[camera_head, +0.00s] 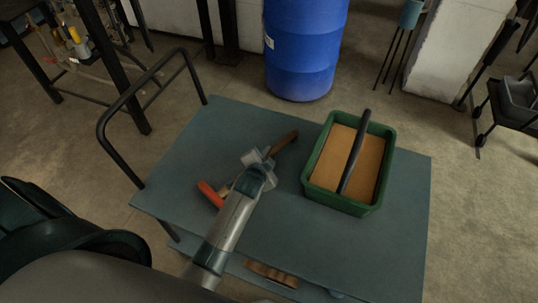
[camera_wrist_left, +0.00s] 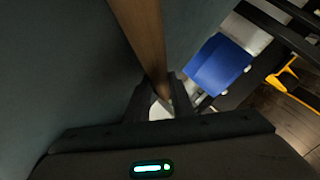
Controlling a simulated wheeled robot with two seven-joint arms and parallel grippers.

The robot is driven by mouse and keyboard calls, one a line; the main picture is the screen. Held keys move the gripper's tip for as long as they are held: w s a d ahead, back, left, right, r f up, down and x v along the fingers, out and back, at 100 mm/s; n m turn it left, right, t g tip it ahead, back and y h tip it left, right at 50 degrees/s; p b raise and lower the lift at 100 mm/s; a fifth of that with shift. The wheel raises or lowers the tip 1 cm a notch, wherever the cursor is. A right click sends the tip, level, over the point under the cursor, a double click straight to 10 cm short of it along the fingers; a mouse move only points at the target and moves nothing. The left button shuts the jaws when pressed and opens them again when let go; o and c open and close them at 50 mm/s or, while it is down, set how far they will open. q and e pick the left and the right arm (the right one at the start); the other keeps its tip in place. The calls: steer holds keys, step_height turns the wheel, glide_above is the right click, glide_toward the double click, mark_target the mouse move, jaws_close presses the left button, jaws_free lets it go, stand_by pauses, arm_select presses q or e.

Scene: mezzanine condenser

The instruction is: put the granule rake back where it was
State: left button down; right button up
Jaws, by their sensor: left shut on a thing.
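The granule rake has a wooden handle (camera_head: 286,141) and what looks like its red crosswise head (camera_head: 210,194), over the left half of the blue-grey table. My left gripper (camera_head: 260,166) is shut on the handle, between its free end and the red head. The gripper hides part of the handle, and I cannot tell whether the rake touches the tabletop. In the left wrist view the wooden handle (camera_wrist_left: 147,40) runs from the top edge down between the fingers (camera_wrist_left: 160,98). My right gripper is not in view.
A green tray (camera_head: 346,207) with an orange-brown filling and a black bar across it stands on the table (camera_head: 300,245) at right. A brown wooden object (camera_head: 271,274) lies on the lower shelf. A blue drum (camera_head: 304,50) stands behind. The table's front right is clear.

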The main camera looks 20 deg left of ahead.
arm_select(q)
steer(key=shift+f, duration=0.1)
steer(key=c, duration=1.8)
jaws_free()
steer(key=v, duration=1.2)
